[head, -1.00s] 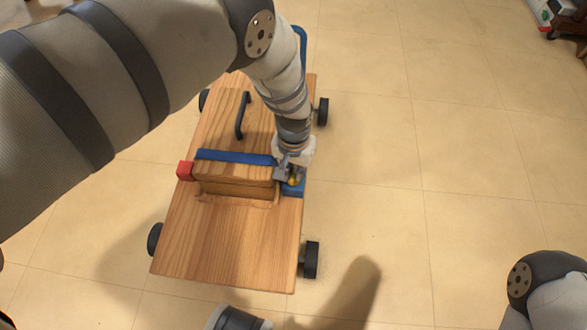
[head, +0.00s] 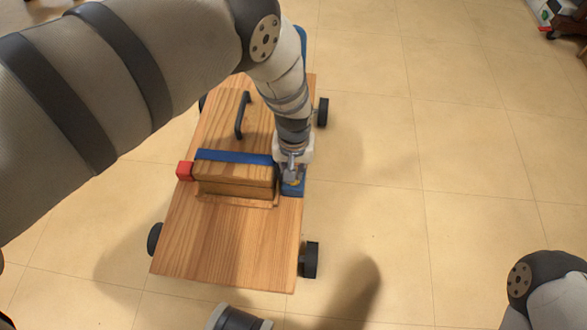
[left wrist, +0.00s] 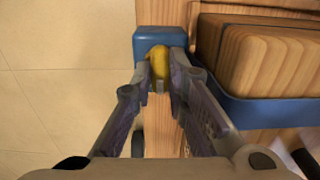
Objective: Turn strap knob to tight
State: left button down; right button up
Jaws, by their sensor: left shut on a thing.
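The strap knob (left wrist: 159,65) is yellow and sits on a blue block (left wrist: 160,37) at the cart's right edge; the block also shows in the head view (head: 293,188). My left gripper (head: 291,180) points down over it. In the left wrist view its two fingers (left wrist: 159,82) are shut on the knob from both sides. The blue strap (head: 235,157) runs across a wooden box (head: 236,187) to the block. In the head view the knob is mostly hidden by the gripper. My right gripper is not in view.
The wooden cart (head: 225,240) stands on a tiled floor (head: 450,220) with black wheels. A black handle (head: 242,115) is behind the box and a red block (head: 184,170) is at the strap's left end.

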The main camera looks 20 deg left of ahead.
pick_arm(q)
jog(key=c, duration=1.6)
grip_release()
notch_tip(320, 180, up, 12)
